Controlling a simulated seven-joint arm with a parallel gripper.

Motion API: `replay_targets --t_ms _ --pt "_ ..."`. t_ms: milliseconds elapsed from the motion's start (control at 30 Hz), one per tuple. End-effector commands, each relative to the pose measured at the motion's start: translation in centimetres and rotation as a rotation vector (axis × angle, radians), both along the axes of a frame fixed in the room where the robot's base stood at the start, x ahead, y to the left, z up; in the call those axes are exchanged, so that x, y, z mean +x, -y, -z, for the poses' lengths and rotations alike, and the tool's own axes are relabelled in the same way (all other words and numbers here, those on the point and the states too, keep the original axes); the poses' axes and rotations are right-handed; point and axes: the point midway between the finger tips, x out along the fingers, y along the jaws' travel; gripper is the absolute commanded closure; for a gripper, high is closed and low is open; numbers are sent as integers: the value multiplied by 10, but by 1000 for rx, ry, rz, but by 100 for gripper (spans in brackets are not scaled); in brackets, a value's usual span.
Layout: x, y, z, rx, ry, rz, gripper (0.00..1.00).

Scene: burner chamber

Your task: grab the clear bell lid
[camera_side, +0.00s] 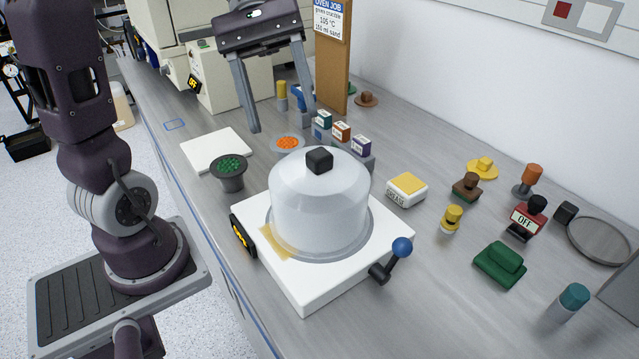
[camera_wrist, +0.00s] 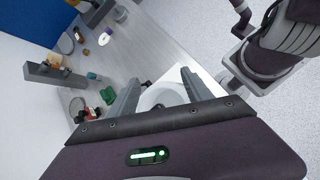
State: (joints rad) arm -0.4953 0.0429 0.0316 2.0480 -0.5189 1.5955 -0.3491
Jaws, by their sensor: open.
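The clear bell lid (camera_side: 318,208) is a frosted, see-through dome with a black square knob (camera_side: 319,160) on top. It sits upright on a white square base (camera_side: 310,285) with a grey ring around its foot. My gripper (camera_side: 283,122) is open and empty, above and behind the lid in the side view, apart from it. In the wrist view my gripper's fingers (camera_wrist: 160,84) are spread, and part of the lid (camera_wrist: 165,97) shows between them; the rest is hidden by the gripper body.
A blue-knobbed lever (camera_side: 402,247) sticks out from the base. A dark cup of green granules (camera_side: 230,172), an orange-filled dish (camera_side: 287,145) and small labelled boxes (camera_side: 341,131) stand behind. A GREASE box (camera_side: 407,190) and several small items lie to the right.

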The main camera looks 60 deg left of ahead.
Motion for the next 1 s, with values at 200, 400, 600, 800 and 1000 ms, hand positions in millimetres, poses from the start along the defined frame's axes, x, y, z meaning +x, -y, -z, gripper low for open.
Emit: replay_targets --t_ms 200,400,600,800,1000 --pt "71 -78 -5 -526 -368 -419 42" --pt "68 -70 91 -506 -357 -401 42" --pt "66 -46 101 -501 -354 -396 42" --pt "63 -9 108 -500 -354 -394 42" --pt "63 0 112 -498 -351 -395 42"
